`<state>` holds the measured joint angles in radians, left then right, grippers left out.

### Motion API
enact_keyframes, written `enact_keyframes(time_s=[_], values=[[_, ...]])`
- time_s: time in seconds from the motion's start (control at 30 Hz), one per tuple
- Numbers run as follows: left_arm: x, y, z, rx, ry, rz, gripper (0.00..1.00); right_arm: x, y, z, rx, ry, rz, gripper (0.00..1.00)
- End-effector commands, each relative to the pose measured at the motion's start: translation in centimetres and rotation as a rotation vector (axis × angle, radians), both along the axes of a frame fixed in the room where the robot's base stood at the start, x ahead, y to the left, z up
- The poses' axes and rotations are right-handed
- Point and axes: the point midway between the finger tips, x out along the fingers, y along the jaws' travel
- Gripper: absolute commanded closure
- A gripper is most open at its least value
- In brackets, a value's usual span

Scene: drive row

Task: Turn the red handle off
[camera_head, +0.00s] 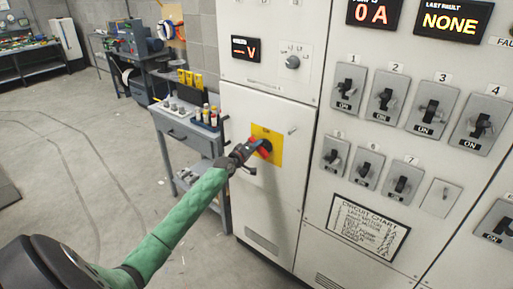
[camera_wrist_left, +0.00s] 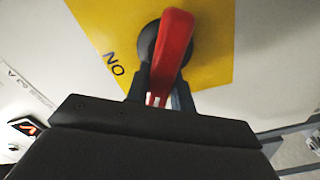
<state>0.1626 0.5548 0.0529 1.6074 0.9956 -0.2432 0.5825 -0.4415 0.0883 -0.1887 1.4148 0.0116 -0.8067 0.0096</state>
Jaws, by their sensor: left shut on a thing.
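The red handle (camera_wrist_left: 174,50) sits on a dark round hub in front of a yellow plate (camera_wrist_left: 110,30) on the grey cabinet. The word ON shows on the plate beside it in the left wrist view. In the head view the yellow plate (camera_head: 274,135) is on the cabinet's lower door, and the red handle (camera_head: 266,147) shows partly behind my gripper. My left gripper (camera_head: 256,147) is at the handle; in the left wrist view its fingers (camera_wrist_left: 160,95) are on both sides of the handle's end, shut on it. My right gripper is not in view.
The cabinet also carries several numbered black switches (camera_head: 430,108), a circuit chart (camera_head: 366,226) and lit displays (camera_head: 452,20). A grey tool cart (camera_head: 187,132) with bottles stands left of the cabinet. The floor (camera_head: 75,150) at left is open.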

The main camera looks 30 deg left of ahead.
Motion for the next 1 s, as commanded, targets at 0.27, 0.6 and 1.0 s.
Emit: enact_keyframes(time_s=[0.27, 0.6, 1.0], values=[[0.0, -0.1, -1.1, -0.254, 0.028, -0.004, 1.00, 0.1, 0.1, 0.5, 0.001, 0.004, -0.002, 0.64], [0.0, -0.1, -1.6, -0.476, 0.046, -0.004, 1.00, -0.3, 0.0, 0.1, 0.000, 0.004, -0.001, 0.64], [0.0, 0.0, -1.7, -0.568, 0.052, -0.004, 1.00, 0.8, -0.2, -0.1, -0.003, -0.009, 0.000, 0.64]])
